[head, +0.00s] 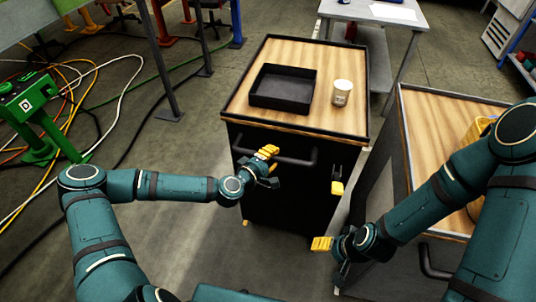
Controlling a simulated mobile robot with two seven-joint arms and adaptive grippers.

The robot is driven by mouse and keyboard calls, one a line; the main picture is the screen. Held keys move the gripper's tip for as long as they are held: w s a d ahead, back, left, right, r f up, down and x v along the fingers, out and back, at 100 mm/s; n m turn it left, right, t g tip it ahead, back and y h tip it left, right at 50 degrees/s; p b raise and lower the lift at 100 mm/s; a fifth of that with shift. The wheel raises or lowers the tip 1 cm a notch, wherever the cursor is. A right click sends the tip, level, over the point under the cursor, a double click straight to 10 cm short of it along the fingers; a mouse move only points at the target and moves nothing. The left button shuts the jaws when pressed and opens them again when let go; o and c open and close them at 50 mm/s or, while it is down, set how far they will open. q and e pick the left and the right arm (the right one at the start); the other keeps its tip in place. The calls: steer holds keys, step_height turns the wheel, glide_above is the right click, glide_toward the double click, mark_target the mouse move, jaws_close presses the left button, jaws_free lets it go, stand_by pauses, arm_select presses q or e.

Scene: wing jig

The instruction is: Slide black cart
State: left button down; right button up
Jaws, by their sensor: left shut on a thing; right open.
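The black cart (290,192) stands upright in the middle of the head view, with a wood top framed in black. A black bar handle (300,161) runs across the upper part of its front face. My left gripper (268,160), with yellow fingers, is shut on the left part of the handle. My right gripper (328,243) is open and empty, low to the right of the cart's front, apart from it. A yellow piece (337,188) shows at the cart's right front edge.
A black tray (283,89) and a white cup (342,92) stand on the cart's top. A second wood-topped cart (424,115) stands close on the right. A white table (378,14) is behind.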

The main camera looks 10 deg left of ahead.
arm_select(q)
steer(key=shift+w+r, duration=0.1)
steer(key=c, duration=0.8)
jaws_free()
steer(key=v, duration=1.2)
